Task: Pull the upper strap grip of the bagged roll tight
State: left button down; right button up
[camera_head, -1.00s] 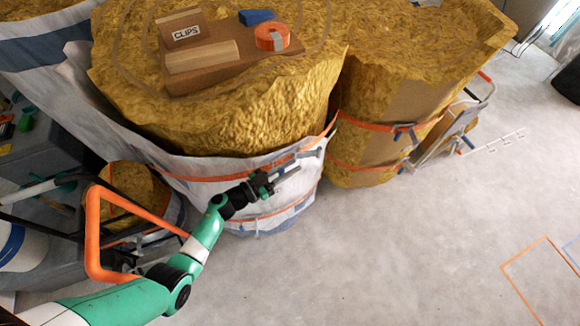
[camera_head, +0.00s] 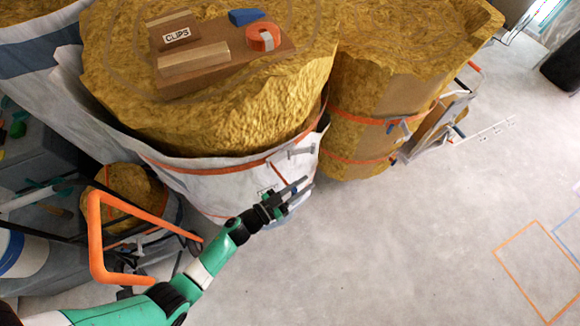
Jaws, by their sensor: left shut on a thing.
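The bagged roll (camera_head: 200,110) is a big yellow wool roll in a white bag at the upper left of the head view. Its upper orange strap (camera_head: 225,163) runs around the bag near the top, with a grey buckle (camera_head: 303,152) at its right. My left gripper (camera_head: 298,187) is at the bag's lower right side, below the buckle. It is shut on the upper strap grip, which is mostly hidden between the fingers. A short orange strap piece (camera_head: 281,174) stretches between the bag and the gripper. My right gripper is out of view.
A board marked CLIPS with orange tape (camera_head: 263,37) lies on the roll. A second strapped roll (camera_head: 372,100) stands to the right. An orange tube frame (camera_head: 96,240) is left of my arm.

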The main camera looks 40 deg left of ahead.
pick_arm(q)
jog(key=shift+s+d+r+h, duration=0.1)
jog(key=shift+d+h, duration=0.05)
jog(key=shift+d, duration=0.45)
jog(key=shift+s+d+r+h, duration=0.1)
jog(key=shift+d+h, duration=0.05)
jog(key=shift+d, duration=0.4)
jog(key=c, duration=1)
grip_release()
jog(key=shift+o, duration=1.2)
jog(key=shift+s+d+f, duration=0.1)
jog(key=shift+d+f, duration=0.05)
jog(key=shift+d, duration=0.15)
jog(key=shift+a, duration=0.1)
jog(key=shift+a, duration=0.1)
